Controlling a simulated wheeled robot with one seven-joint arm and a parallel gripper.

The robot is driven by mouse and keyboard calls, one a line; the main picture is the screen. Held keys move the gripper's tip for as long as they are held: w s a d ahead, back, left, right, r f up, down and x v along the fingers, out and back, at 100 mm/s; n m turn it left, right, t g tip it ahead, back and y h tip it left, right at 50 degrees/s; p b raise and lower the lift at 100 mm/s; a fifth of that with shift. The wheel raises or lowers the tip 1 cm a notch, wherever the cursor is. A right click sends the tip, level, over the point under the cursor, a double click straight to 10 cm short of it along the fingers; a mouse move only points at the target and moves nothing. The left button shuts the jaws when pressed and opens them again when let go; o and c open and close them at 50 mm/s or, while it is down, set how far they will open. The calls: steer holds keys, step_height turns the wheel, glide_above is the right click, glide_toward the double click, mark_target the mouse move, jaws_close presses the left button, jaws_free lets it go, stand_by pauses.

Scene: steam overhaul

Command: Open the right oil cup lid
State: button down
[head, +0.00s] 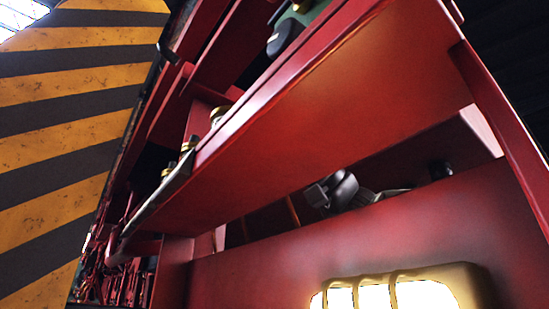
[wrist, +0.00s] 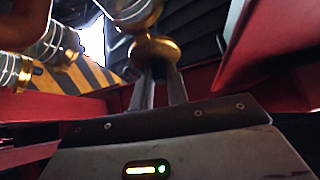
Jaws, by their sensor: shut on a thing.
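In the wrist view, my gripper (wrist: 158,75) reaches up from the bottom, its two grey fingers closed on a rounded brass knob (wrist: 153,48). The knob joins a brass and glass oil cup (wrist: 135,12) at the top edge, the rightmost cup in this view. Most of that cup is cut off, so I cannot tell whether its lid is open. Two more glass and brass cups show at the left, one upper (wrist: 55,42) and one at the edge (wrist: 12,70). In the head view, small brass cup tops (head: 218,113) show partly behind a red beam; my fingers are not clear there.
A broad red beam (head: 300,110) crosses the head view, with red frame walls on the right and below. A yellow and black striped panel (head: 75,120) stands on the left. In the wrist view, red walls lie on both sides of my gripper.

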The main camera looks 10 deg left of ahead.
steer(key=shift+w, duration=0.25)
steer(key=c, duration=1.4)
jaws_free()
steer(key=shift+w+d, duration=0.1)
steer(key=shift+o, duration=0.2)
steer(key=b+v, duration=0.5)
steer(key=v, duration=1.2)
steer(key=shift+f, duration=0.15)
steer(key=shift+d, duration=0.2)
